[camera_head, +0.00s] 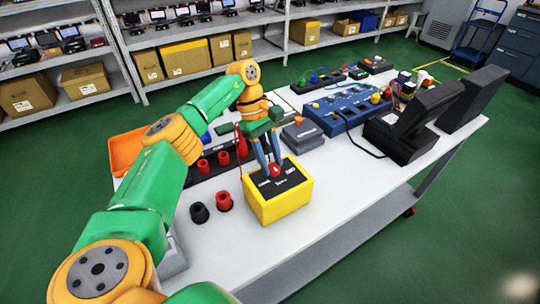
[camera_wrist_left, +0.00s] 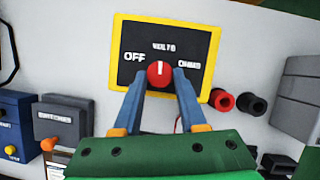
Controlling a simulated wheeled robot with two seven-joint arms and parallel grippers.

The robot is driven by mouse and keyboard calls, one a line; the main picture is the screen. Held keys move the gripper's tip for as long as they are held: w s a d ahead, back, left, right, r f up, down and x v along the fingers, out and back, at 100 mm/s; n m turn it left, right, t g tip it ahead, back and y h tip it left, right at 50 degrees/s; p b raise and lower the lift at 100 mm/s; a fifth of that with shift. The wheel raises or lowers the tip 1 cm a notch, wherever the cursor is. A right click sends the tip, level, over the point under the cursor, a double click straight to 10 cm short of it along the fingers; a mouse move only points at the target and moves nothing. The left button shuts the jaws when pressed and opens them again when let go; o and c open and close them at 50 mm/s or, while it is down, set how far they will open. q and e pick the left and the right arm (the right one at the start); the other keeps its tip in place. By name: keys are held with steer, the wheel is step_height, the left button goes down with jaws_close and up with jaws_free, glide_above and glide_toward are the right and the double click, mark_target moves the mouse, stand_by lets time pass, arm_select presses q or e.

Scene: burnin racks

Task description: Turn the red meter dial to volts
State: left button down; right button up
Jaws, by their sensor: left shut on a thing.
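The yellow meter box (camera_head: 264,206) stands on the white table with a black face on top. Its red dial (camera_head: 275,171) sits in the middle of that face. In the left wrist view, the red dial (camera_wrist_left: 159,73) has a white mark that points up, toward a small label that seems to read VOLTS. OFF is on the left and another label, probably OHMS, is on the right. My left gripper (camera_head: 271,163) comes down from above, and its blue fingers are shut on the dial. My right gripper is not in view.
A black cup (camera_head: 199,213) and a red cup (camera_head: 224,202) stand left of the meter. A blue panel (camera_head: 346,112) and black monitor-like units (camera_head: 420,125) are at the right. An orange tray (camera_head: 127,152) is at the left. The front table is clear.

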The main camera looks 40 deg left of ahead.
arm_select(q)
steer(key=shift+m, duration=0.5)
steer(key=shift+c, duration=2.3)
jaws_free()
